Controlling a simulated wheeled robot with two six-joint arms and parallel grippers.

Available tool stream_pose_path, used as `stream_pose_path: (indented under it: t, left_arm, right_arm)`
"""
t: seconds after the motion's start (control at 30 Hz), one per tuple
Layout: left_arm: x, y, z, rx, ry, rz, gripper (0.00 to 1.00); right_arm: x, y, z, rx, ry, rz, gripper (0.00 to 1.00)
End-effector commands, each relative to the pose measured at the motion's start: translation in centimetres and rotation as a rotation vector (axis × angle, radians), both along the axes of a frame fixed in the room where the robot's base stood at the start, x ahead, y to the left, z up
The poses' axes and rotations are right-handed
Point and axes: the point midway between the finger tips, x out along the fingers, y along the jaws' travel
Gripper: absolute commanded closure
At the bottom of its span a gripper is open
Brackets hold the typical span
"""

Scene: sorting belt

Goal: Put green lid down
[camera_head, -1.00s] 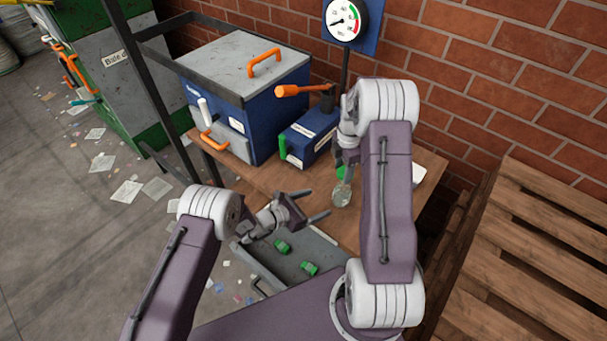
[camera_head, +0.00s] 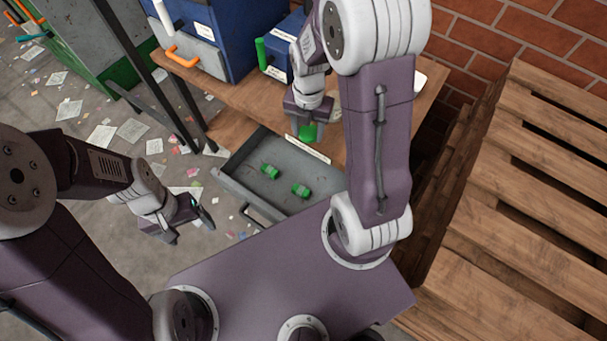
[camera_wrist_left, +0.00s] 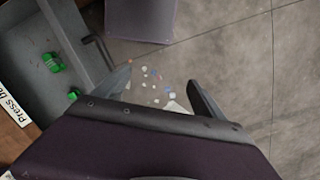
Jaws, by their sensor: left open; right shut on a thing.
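My right gripper (camera_head: 306,116) points down above the workbench's front edge. It is shut on a green lid (camera_head: 308,134), which shows below the fingers. My left gripper (camera_head: 184,222) is open and empty, left of the drawer and over the floor. Its two spread fingers show in the left wrist view (camera_wrist_left: 160,92) with only floor between them. No glass jar can be made out now; my right arm covers part of the bench.
An open grey drawer (camera_head: 241,186) below the bench (camera_head: 235,97) holds two small green pieces (camera_head: 269,171) (camera_head: 300,190). A blue cabinet (camera_head: 236,40) and a smaller blue box (camera_head: 283,47) stand at the back. A wooden pallet (camera_head: 525,190) is at the right.

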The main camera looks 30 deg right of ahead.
Motion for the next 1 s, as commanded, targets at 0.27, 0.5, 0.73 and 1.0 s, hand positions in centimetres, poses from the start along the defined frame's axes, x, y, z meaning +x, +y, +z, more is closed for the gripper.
stream_pose_path:
  t: [0.27,0.5,0.73,1.0]
  left_arm:
    - [2.3,3.8,-0.3,0.001,-0.210,0.106,0.19]
    - [2.4,4.1,-0.5,0.001,-0.213,0.124,0.19]
    - [2.4,4.1,-3.1,0.000,-0.212,0.124,0.19]
    - [2.4,4.1,-4.6,0.000,-0.212,0.124,0.19]
  right_arm:
    - [0.4,3.0,-2.9,0.000,-0.001,0.096,1.00]
    - [0.4,3.3,-3.7,0.001,0.002,0.106,1.00]
    - [0.3,3.2,-11.2,0.002,0.007,0.105,1.00]
    - [0.5,3.2,-16.8,0.001,0.001,0.104,1.00]
